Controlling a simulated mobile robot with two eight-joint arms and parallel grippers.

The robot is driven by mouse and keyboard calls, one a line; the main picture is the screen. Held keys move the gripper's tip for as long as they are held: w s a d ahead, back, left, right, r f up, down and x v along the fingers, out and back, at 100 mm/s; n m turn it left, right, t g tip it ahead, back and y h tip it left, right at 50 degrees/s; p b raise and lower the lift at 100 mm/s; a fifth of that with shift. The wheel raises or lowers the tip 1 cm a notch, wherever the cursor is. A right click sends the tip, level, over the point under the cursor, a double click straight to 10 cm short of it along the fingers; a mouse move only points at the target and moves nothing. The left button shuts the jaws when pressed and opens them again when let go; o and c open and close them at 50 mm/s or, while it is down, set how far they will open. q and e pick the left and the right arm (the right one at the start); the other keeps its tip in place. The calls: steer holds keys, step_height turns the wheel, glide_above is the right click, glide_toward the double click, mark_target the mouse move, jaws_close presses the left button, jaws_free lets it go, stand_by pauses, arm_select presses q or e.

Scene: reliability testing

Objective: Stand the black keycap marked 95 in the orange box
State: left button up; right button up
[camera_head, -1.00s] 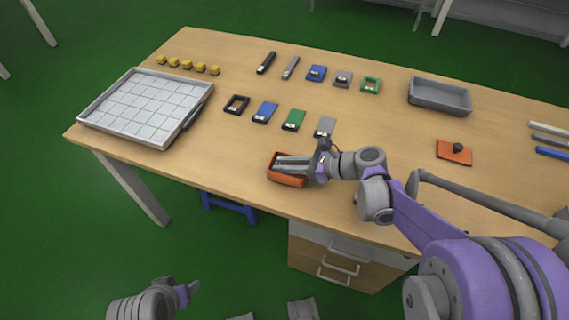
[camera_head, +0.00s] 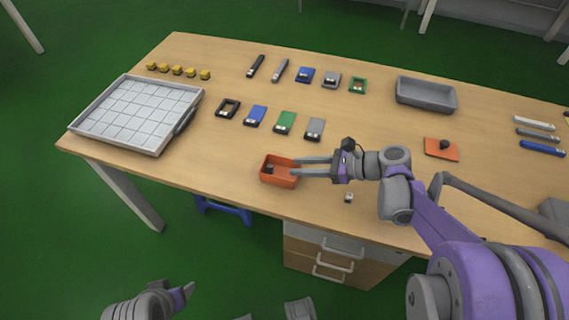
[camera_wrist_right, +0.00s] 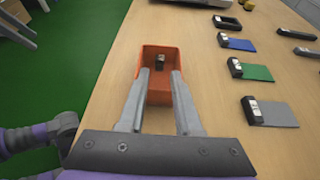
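The orange box (camera_head: 280,181) sits on the wooden table near its front edge. A small black block, which looks like the keycap (camera_head: 269,168), is inside it; its marking cannot be read. In the right wrist view the keycap (camera_wrist_right: 160,62) is at the far end of the box (camera_wrist_right: 147,54), seemingly upright with a lighter top. My right gripper (camera_head: 299,167) is open and empty, its fingers at the box's right side. In its wrist view the fingertips (camera_wrist_right: 159,73) are apart, short of the keycap. My left gripper (camera_head: 186,294) is low at the left, away from the table.
A small dark piece with a white face (camera_head: 348,197) lies on the table below my right wrist. Several coloured card holders (camera_head: 285,122) lie behind the box. A grey grid tray (camera_head: 136,117) is at left, a grey bin (camera_head: 426,96) at back right.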

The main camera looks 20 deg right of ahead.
steer(key=shift+v, duration=2.2)
